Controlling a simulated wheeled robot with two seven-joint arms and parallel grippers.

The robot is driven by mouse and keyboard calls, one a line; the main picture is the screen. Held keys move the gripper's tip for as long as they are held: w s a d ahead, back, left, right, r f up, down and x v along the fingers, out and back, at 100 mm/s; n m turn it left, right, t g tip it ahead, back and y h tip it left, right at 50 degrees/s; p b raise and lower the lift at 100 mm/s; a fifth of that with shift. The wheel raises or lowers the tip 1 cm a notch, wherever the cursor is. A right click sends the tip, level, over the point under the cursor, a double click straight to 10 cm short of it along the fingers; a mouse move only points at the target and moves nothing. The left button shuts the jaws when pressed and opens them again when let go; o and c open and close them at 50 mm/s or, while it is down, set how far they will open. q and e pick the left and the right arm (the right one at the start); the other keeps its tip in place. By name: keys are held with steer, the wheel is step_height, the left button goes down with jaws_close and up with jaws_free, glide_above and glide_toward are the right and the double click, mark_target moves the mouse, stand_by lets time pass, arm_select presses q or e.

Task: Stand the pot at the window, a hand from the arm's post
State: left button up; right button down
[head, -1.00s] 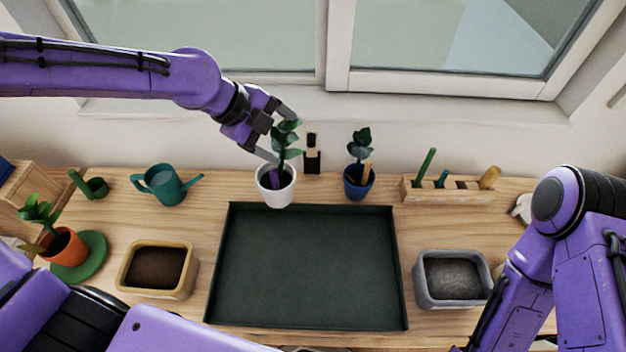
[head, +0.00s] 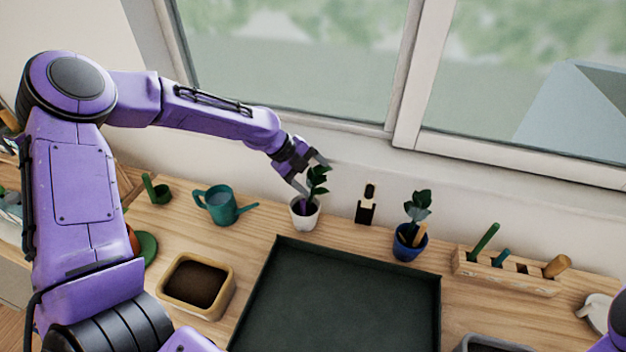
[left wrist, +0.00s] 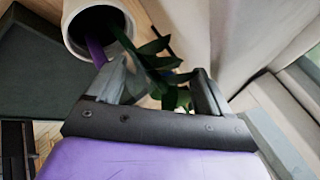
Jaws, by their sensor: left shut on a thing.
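The white pot (head: 305,215) holds a dark-leaved plant (head: 317,180) and a purple tag. It stands upright behind the tray's back left corner, near the wall under the window (head: 300,60); I cannot tell whether its base touches the bench. My left gripper (head: 308,178) is shut on the potted plant from above and behind. In the left wrist view, the fingers (left wrist: 162,82) lie either side of the leaves, below the pot's rim (left wrist: 78,12); the exact contact is hidden. I cannot make out an arm's post for certain. My right gripper is out of view.
A small black holder (head: 366,205) stands right of the pot, then a blue pot (head: 408,246) and a wooden tool rack (head: 505,272). A teal watering can (head: 222,205) is on the left. The dark tray (head: 335,310) and soil box (head: 197,285) lie in front.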

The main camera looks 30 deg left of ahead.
arm_select(q)
steer(key=shift+f, duration=1.1)
steer(key=shift+s, duration=0.1)
steer(key=o, duration=1.6)
steer(key=shift+d+f, duration=0.1)
steer(key=shift+a+r, duration=0.2)
steer(key=shift+r, duration=0.15)
steer(key=b+v, duration=0.1)
steer(key=v, duration=1)
steer(key=shift+s+a+r, duration=0.1)
steer(key=shift+s+r, duration=0.05)
steer(key=shift+s, duration=0.05)
